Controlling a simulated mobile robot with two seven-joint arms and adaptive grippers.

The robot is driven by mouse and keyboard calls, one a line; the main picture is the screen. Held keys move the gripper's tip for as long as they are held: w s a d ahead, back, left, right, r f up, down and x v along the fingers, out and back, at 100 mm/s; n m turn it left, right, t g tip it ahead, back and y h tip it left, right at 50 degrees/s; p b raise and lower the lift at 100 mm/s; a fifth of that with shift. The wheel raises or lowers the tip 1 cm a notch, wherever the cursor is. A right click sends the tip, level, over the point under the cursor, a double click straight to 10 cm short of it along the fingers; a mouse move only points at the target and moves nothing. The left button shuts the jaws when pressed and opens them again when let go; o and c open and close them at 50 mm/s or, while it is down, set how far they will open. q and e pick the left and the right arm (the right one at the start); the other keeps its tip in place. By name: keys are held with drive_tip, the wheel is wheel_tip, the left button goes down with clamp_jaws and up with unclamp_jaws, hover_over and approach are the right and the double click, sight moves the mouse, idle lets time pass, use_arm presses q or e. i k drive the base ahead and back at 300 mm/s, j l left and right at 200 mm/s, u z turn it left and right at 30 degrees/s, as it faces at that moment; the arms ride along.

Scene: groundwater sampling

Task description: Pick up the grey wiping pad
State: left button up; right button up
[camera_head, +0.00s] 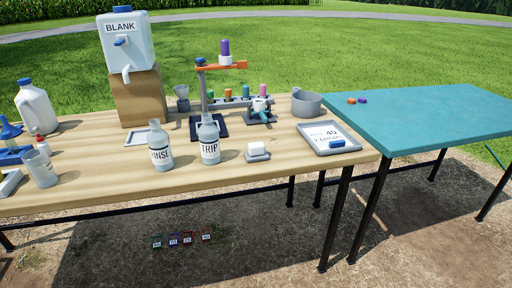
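Neither of my grippers is in view. I cannot tell for certain which thing is the grey wiping pad. A small white block on a flat grey base (257,156) sits near the front edge of the wooden table, right of the bottle marked TRIP (210,145). A light grey, flat-looking piece (9,183) lies at the far left, partly cut off by the picture's edge.
The wooden table (225,178) also holds a RINSE bottle (160,150), a BLANK container (126,50) on a wooden block, a stand with an orange arm (222,66), a grey bowl (306,103) and a grey tray (352,148). The teal table (430,115) is mostly clear.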

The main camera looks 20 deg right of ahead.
sight(257, 152)
drive_tip(key=i+l+u, duration=0.1)
drive_tip(key=l, duration=0.25)
drive_tip(key=i+l+u, duration=0.1)
drive_tip(key=i+l, duration=0.2)
drive_tip(key=i+l+u, duration=0.1)
drive_tip(key=l, duration=0.3)
drive_tip(key=i, duration=0.1)
